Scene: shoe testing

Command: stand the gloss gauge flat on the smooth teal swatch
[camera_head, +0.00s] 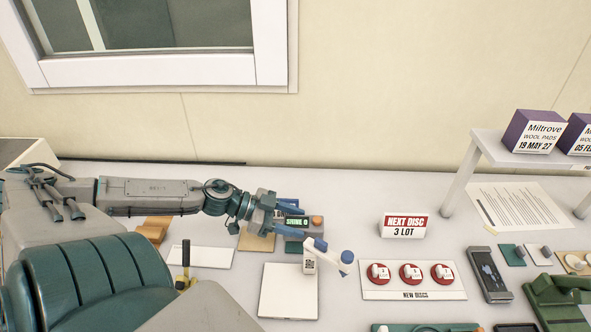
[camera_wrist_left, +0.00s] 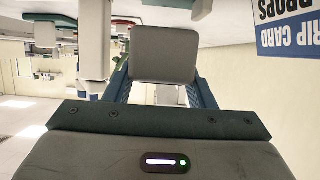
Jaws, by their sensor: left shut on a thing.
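My left gripper (camera_head: 291,217) reaches in from the left with its blue fingers around the gloss gauge (camera_head: 297,223), a dark grey box with a lit display reading "SHINE 0" and an orange button. In the left wrist view the gauge shows as a grey block (camera_wrist_left: 165,55) between the fingers. A teal swatch (camera_head: 293,247) shows partly just below the gauge, beside a tan swatch (camera_head: 258,242). The gripper and gauge cover part of this spot, and I cannot tell whether the gauge touches the teal. My right gripper is not in view.
A white tile (camera_head: 288,291) lies in front. A card with red discs (camera_head: 413,292) and a "NEXT DISC" sign (camera_head: 403,226) are further right. A shelf (camera_head: 490,143) stands at the back right.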

